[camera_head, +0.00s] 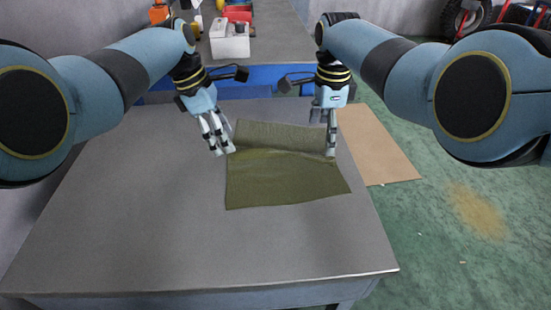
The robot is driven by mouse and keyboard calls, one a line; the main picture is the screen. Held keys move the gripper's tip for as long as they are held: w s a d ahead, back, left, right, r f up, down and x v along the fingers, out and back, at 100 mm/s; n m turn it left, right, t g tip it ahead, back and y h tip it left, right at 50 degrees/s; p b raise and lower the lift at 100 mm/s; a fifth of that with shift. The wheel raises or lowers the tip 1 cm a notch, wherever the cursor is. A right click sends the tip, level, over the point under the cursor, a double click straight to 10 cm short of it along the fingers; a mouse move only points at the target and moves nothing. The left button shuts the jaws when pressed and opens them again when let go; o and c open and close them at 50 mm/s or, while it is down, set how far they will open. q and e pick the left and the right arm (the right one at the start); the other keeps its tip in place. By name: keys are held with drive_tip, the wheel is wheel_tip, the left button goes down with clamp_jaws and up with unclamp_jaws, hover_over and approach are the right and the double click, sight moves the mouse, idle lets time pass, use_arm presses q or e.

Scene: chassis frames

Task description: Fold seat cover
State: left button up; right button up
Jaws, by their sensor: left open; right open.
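The olive-green seat cover (285,182) lies on the grey metal table (130,200). Its far part (280,135) looks folded over, with a raised crease running across the middle; the near part lies flat. My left gripper (220,147) is open at the cover's left edge, near the left end of the crease. My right gripper (331,145) is open at the cover's right edge, near the right end of the crease. Both grippers point down; I cannot tell whether their fingertips touch the cloth.
Behind the table stands another bench (275,40) with a white box (229,42) and red and orange items. A brown flat sheet (378,145) lies on the green floor to the right. The table's left and front areas are clear.

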use_arm(q)
wheel_tip(320, 180, up, 6)
drive_tip(key=p, duration=0.5)
use_arm(e)
wheel_tip(320, 180, up, 6)
drive_tip(key=shift+s+f, duration=0.1)
drive_tip(key=shift+f, duration=0.1)
use_arm(q)
drive_tip(key=shift+w+f, duration=0.1)
